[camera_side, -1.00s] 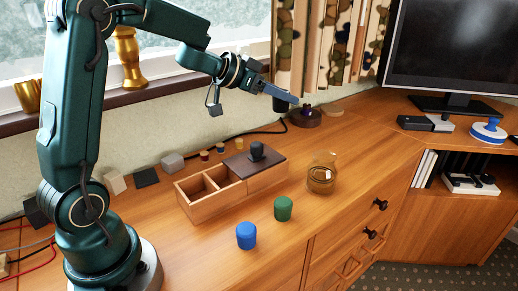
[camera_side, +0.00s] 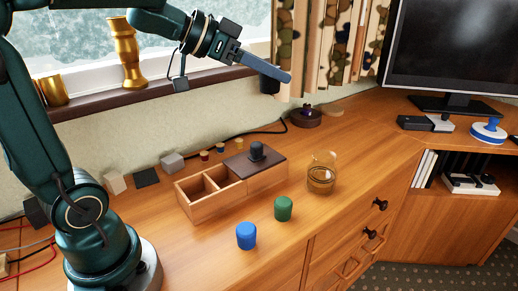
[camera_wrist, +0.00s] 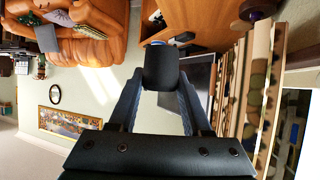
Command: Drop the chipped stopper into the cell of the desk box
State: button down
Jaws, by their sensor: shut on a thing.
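My gripper (camera_side: 272,72) is shut on a dark, nearly black stopper (camera_side: 268,85), held high above the cabinet top, behind and above the desk box. In the wrist view the stopper (camera_wrist: 161,68) sits between the two fingers of my gripper (camera_wrist: 161,84). I cannot make out a chip on it. The wooden desk box (camera_side: 212,207) stands on the cabinet top. Its left part has two open cells that look empty. A dark lid (camera_side: 272,166) with a black knob-like piece (camera_side: 257,151) covers its right part.
A blue stopper (camera_side: 246,236) and a green stopper (camera_side: 283,208) stand in front of the box. A glass jar (camera_side: 321,175) is right of it. Small blocks and coloured pegs line the wall behind. A gold candlestick (camera_side: 126,55) stands on the sill. Curtains hang near my gripper.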

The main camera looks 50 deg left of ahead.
jog(key=s+d+f, duration=0.1)
jog(key=s+f, duration=0.1)
jog(key=s, duration=0.3)
jog(key=shift+s+d, duration=0.2)
jog(key=shift+d, duration=0.1)
